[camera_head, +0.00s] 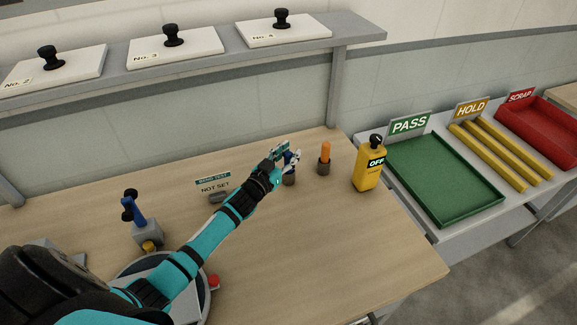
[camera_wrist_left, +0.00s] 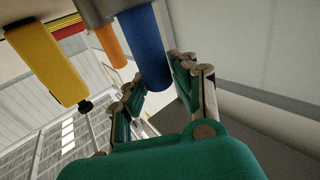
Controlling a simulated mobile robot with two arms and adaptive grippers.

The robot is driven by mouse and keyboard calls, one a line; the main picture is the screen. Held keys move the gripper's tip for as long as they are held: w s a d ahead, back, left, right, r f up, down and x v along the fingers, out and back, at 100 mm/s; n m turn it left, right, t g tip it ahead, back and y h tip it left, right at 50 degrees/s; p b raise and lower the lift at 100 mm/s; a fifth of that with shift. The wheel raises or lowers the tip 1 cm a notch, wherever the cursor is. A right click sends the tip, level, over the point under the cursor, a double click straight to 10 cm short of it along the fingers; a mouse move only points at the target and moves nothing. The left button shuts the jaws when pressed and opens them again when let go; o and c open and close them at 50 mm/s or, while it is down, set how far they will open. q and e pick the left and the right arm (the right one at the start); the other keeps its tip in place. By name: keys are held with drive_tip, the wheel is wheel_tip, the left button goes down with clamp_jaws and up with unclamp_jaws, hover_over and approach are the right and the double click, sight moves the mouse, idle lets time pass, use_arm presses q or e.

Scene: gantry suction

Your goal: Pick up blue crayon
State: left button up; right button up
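The blue crayon (camera_wrist_left: 147,45) hangs large and upside down in the left wrist view, its lower part set in a grey holder (camera_wrist_left: 98,12). In the head view that holder (camera_head: 288,180) stands on the table, with the crayon mostly hidden by my left gripper (camera_head: 284,154). The fingers of my left gripper (camera_wrist_left: 155,82) stand on either side of the crayon's free end. They look open, with a small gap on the sides; contact is not clear. My right gripper is not in view.
An orange crayon (camera_head: 325,151) stands in its own holder just right. A yellow OFF box (camera_head: 369,168) is further right, then a green PASS tray (camera_head: 405,178). A NOT SET sign (camera_head: 214,186) is left of the gripper. The table's right front is clear.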

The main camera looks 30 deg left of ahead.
use_arm(q)
clamp_jaws()
idle(0.4)
